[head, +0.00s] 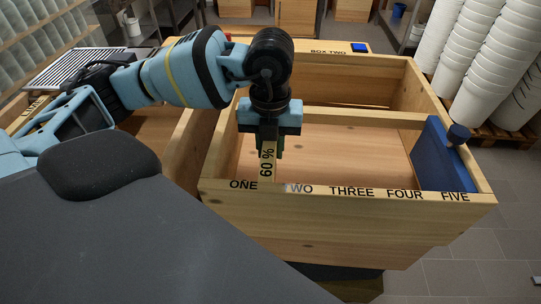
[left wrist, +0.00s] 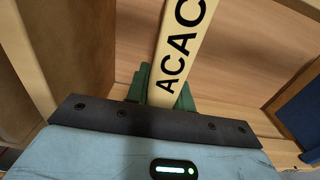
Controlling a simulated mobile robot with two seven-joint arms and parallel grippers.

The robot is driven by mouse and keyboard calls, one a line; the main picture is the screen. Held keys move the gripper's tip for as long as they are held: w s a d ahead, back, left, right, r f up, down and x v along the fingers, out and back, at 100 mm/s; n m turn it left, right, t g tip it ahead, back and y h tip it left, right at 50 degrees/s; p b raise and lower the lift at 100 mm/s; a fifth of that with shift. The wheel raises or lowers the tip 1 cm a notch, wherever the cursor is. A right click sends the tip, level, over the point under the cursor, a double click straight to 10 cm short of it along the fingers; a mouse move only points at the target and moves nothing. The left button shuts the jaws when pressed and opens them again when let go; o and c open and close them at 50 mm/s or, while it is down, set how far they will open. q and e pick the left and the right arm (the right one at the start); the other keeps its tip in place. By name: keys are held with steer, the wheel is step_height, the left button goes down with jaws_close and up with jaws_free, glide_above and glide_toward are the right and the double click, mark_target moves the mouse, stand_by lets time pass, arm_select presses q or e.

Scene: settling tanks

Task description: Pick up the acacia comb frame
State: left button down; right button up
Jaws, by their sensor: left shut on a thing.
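The acacia comb frame shows as a pale wooden top bar (head: 267,170), marked "60 %" in the head view. The same bar (left wrist: 186,40) reads "ACAC" in the left wrist view, the rest cut off. My left gripper (head: 266,148) points down and is shut on the bar, with green fingers (left wrist: 163,92) on both sides of it. The bar is at the left part of the wooden box (head: 330,230), by the labels ONE and TWO. I cannot tell whether it rests on the box rim. My right gripper is not in view.
A blue panel with a knob (head: 441,158) stands at the box's right end, by FIVE. The box interior between is empty. Another wooden box (head: 186,150) adjoins on the left. Stacked white buckets (head: 487,55) stand at the right. A board marked BOX TWO (head: 300,46) lies behind.

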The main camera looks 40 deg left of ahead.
arm_select(q)
steer(key=shift+r, duration=0.1)
